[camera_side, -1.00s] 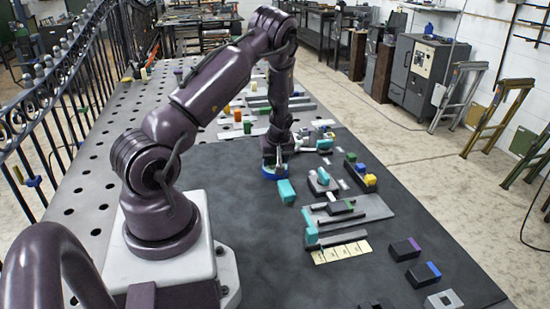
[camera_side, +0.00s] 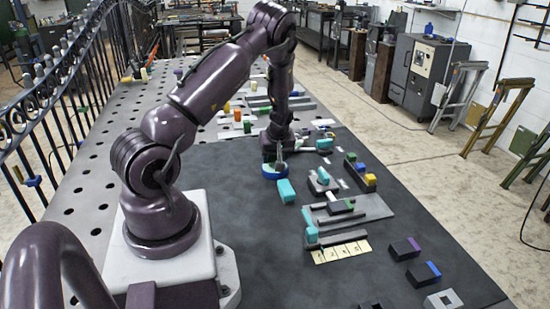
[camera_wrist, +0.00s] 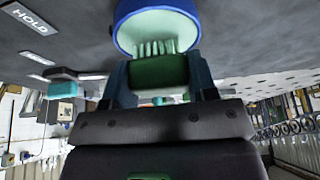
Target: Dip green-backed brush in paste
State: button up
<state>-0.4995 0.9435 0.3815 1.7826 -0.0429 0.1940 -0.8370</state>
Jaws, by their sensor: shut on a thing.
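My gripper (camera_wrist: 160,82) is shut on the green-backed brush (camera_wrist: 160,71), with one finger on each side of its green block. The pale bristles (camera_wrist: 156,48) point toward the inside of a round blue pot (camera_wrist: 128,13) with a pale green interior. The bristle tips overlap the pot's opening in the wrist view; how deep they reach is hard to tell. In the side view my gripper (camera_side: 278,158) is low over the blue pot (camera_side: 273,175), and the brush is mostly hidden there.
A teal block (camera_side: 286,190) lies close in front of the pot. Grey fixtures with teal handles (camera_side: 310,228) and a cream numbered strip (camera_side: 341,251) stand to the right. Dark blocks with purple and blue ends (camera_side: 405,248) lie front right. The dark mat left of these is clear.

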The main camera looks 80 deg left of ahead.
jog(key=shift+r, duration=3)
jog(key=shift+w+d+r, duration=0.1)
jog(key=shift+w+d, duration=0.05)
jog(key=shift+w, duration=0.15)
jog(key=w+d+r+m+t, duration=0.1)
jog(key=w+d+r+m, duration=0.3)
jog(key=d, duration=0.5)
jog(key=w+d+r+m+t, duration=0.1)
jog(key=w+d+r+m, duration=0.1)
jog(key=w+d, duration=0.55)
jog(key=s+d+r+m+t+h, duration=0.1)
jog(key=s+d+m+h, duration=0.1)
jog(key=d+m, duration=0.4)
jog(key=s+d+r+m+t+h, duration=0.1)
jog(key=d+m, duration=0.5)
jog(key=d, duration=0.7)
jog(key=shift+s+r+t+h, duration=0.3)
jog(key=shift+s+r+h, duration=0.15)
jog(key=shift+s+h, duration=0.4)
jog(key=shift+s, duration=0.15)
